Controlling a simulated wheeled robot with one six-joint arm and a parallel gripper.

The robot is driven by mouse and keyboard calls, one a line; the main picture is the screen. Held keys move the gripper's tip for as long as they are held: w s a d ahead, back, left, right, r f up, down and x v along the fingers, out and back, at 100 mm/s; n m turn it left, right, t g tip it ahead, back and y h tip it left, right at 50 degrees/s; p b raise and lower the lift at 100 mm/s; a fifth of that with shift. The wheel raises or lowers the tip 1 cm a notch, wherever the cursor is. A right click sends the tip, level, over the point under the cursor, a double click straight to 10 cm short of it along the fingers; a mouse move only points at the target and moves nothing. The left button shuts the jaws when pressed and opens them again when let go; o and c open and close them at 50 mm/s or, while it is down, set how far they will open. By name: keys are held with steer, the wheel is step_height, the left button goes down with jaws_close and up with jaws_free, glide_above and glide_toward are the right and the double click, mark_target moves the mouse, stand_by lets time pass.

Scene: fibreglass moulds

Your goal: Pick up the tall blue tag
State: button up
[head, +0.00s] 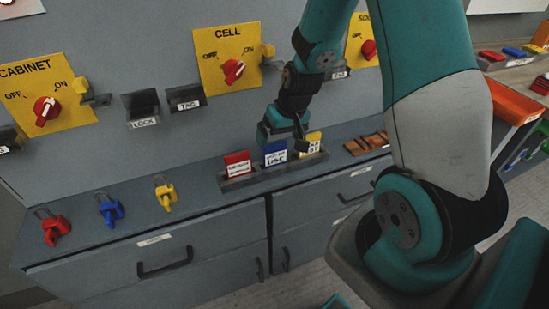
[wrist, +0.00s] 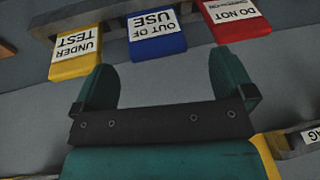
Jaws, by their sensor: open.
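The tall blue tag (head: 275,153) stands in the middle slot of a grey rack (head: 240,183) on the cabinet top, its white label partly readable. In the wrist view the blue tag (wrist: 157,45) reads "OUT OF USE", upside down, beyond and between my fingertips. My gripper (head: 284,138) is just above and behind the blue tag in the head view. In the wrist view my gripper (wrist: 165,72) is open, with nothing between its two teal fingers. I cannot tell the exact gap to the tag.
A red tag (head: 237,164) and a yellow tag (head: 313,141) stand close on either side in the rack. Red (head: 55,229), blue (head: 111,210) and yellow (head: 165,194) padlocks lie to the left. Brown pieces (head: 366,143) lie to the right. The upright panel rises behind.

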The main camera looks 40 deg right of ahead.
mark_target(277, 144)
steer(key=shift+w+d+x, duration=0.1)
steer(key=shift+w+x, duration=0.05)
steer(key=shift+x, duration=0.85)
steer(key=shift+w+d+x, duration=0.1)
steer(key=shift+d+x, duration=0.05)
steer(key=shift+x, duration=0.85)
steer(key=shift+w+d+x, duration=0.1)
steer(key=shift+w+x, duration=0.05)
steer(key=shift+x, duration=0.85)
steer(key=shift+s+r, duration=0.1)
steer(key=c, duration=0.8)
